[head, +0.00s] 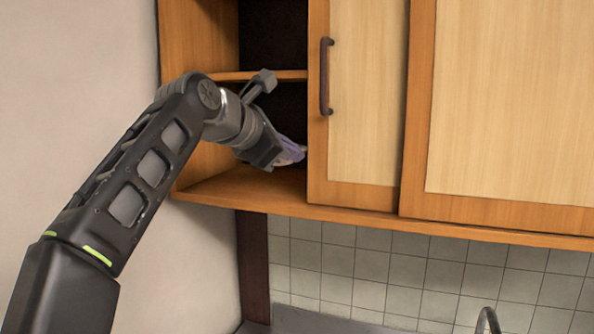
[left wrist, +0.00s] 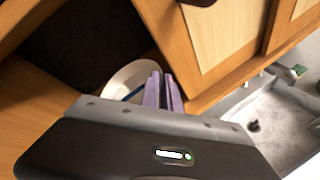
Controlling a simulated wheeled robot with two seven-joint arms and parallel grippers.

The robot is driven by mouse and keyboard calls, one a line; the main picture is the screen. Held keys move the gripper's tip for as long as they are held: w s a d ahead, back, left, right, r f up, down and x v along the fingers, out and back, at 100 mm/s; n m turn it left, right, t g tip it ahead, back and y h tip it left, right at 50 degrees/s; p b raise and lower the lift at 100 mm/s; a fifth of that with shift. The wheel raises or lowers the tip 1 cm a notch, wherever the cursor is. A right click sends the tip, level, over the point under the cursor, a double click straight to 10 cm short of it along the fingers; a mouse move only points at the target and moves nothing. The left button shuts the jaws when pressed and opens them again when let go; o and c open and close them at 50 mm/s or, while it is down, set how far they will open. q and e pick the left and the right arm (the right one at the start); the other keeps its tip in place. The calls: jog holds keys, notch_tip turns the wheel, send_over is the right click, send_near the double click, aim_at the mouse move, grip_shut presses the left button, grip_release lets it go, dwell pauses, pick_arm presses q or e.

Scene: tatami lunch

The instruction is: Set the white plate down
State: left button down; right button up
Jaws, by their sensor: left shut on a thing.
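My left gripper (head: 294,152) reaches into the open left part of a wooden wall cupboard, a little above its bottom shelf (head: 240,186). In the left wrist view its two purple fingers (left wrist: 164,92) are close together on the rim of the white plate (left wrist: 128,78). Only part of the plate shows there; the gripper body hides the rest. In the head view the plate is hardly visible behind the gripper and the cupboard door. I cannot tell whether the plate touches the shelf. My right gripper is in neither view.
A cupboard door (head: 365,100) with a dark handle (head: 326,76) stands just right of the gripper. An upper shelf (head: 258,76) lies above it. Below are a tiled wall (head: 390,270) and a sink (left wrist: 285,115) with a tap (head: 487,318).

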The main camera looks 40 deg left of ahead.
aim_at(297, 200)
pick_arm(q)
jog(key=w, duration=0.1)
jog(key=w+a, duration=0.1)
jog(key=w, duration=0.1)
jog(key=shift+w+f+p, duration=0.1)
jog(key=shift+f+p, duration=0.05)
jog(key=shift+p, duration=0.15)
jog(key=shift+f+b, duration=0.35)
jog(key=shift+f, duration=0.55)
jog(key=shift+s+f, duration=0.25)
jog(key=shift+f, duration=0.3)
jog(key=shift+w+f, duration=0.1)
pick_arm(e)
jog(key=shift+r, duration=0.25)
pick_arm(q)
notch_tip(297, 200, down, 3)
jog(key=shift+d+f, duration=0.1)
jog(key=shift+w, duration=0.15)
jog(key=shift+f, duration=0.15)
